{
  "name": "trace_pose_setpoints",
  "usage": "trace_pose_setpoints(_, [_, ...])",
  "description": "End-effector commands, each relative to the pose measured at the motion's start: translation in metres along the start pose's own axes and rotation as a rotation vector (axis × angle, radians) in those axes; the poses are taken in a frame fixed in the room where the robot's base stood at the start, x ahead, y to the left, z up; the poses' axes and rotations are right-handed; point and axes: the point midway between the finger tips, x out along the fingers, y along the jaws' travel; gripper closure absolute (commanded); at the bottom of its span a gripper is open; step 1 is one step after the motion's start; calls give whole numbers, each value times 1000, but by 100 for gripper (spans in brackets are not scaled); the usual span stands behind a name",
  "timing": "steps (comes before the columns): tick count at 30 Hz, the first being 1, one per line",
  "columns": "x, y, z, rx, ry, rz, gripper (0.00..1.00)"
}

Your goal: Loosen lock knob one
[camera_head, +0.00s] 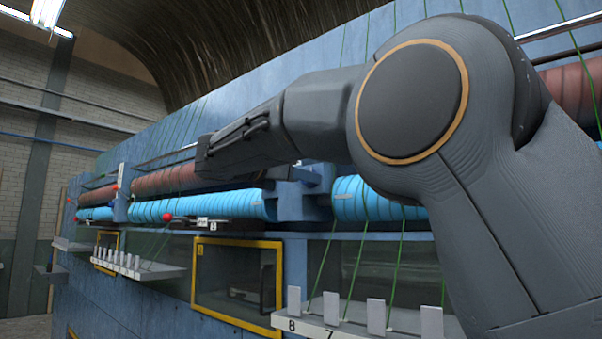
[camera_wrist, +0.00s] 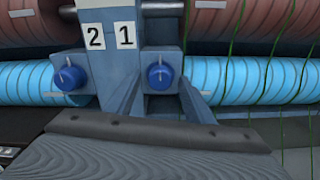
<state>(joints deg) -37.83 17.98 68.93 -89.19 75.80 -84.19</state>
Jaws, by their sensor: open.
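A blue lock knob with a pale pointer mark (camera_wrist: 160,76) sits on a blue-grey block below and right of the white plate "1" (camera_wrist: 125,35) in the wrist view. A second blue knob (camera_wrist: 69,77) sits to its left, below the white plate "2" (camera_wrist: 94,37). My gripper (camera_head: 204,158) reaches left along the blue machine in the head view and is open, with nothing seen between its jaws. It is apart from the knobs as far as I can tell. Both knobs are hidden or not distinguishable in the head view.
Light-blue rolls (camera_head: 205,206) and brown rolls (camera_head: 165,180) run along the machine, with green strands across them. A yellow-framed window (camera_head: 238,328) and a white numbered shelf (camera_head: 350,335) lie below. A red ball-ended lever (camera_head: 168,217) sticks out at the left.

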Motion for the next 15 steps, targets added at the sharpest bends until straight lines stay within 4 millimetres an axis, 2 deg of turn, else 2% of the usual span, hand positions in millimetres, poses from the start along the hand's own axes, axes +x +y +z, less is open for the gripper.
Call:
trace_pose_setpoints(8, [2,0,0,0,0,1,52])
trace_pose_setpoints(11, [2,0,0,0,0,0,65])
trace_pose_setpoints(15, [2,0,0,0,0,0,89])
